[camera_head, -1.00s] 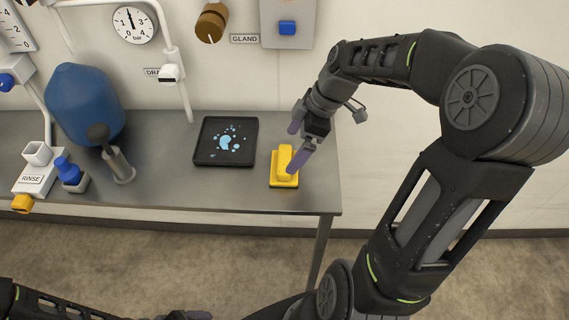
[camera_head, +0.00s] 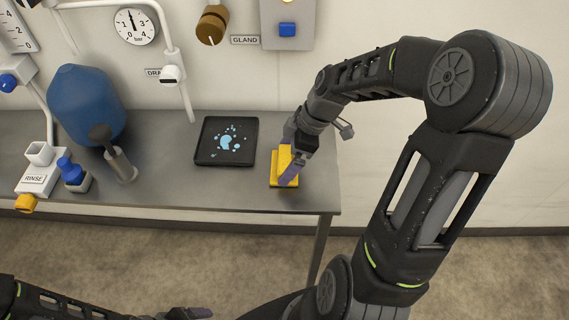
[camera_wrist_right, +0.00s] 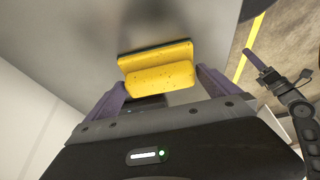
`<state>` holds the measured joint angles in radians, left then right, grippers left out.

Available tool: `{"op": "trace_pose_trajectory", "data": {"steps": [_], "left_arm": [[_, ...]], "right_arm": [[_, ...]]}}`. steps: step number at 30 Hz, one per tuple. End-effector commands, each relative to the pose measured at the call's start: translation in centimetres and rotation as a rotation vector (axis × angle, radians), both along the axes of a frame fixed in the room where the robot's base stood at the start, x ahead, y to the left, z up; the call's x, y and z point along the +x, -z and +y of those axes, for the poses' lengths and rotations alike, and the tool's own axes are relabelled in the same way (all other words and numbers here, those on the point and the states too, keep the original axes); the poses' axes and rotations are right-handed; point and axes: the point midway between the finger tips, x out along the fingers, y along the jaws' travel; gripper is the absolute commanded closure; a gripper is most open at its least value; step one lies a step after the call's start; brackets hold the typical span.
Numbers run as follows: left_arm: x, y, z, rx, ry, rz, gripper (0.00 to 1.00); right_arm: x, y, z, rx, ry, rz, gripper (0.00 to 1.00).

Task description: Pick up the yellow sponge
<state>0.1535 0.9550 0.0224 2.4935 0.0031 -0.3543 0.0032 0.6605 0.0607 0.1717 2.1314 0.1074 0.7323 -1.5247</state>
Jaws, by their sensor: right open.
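The yellow sponge (camera_head: 277,171) lies near the right end of the steel bench, with a flat wide base and a narrower raised block. My right gripper (camera_head: 288,160) is over it, pointing down, and hides part of it. In the right wrist view the sponge (camera_wrist_right: 160,78) sits between the two open purple fingers of the right gripper (camera_wrist_right: 160,88), with small gaps at both sides of the block. My left gripper (camera_head: 190,314) shows only partly at the bottom edge of the head view.
A black tray (camera_head: 200,156) with blue spots lies left of the sponge. Further left are a blue rounded tank (camera_head: 85,105), a grey cylinder (camera_head: 119,166) and a rinse fixture (camera_head: 35,180). The bench front edge (camera_head: 200,208) is close to the sponge.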

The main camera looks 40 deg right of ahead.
Motion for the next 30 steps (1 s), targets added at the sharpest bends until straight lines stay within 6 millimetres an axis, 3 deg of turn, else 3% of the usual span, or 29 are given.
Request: {"op": "trace_pose_trajectory", "data": {"steps": [20,30], "left_arm": [[0.0,0.0,0.0,0.0,0.0,0.0,0.16],[0.0,0.2,0.0,0.0,0.0,0.0,0.16]], "right_arm": [[0.0,0.0,0.0,0.0,0.0,0.0,0.53],[0.1,-1.1,0.0,-0.003,0.0,-0.004,0.55]]}}
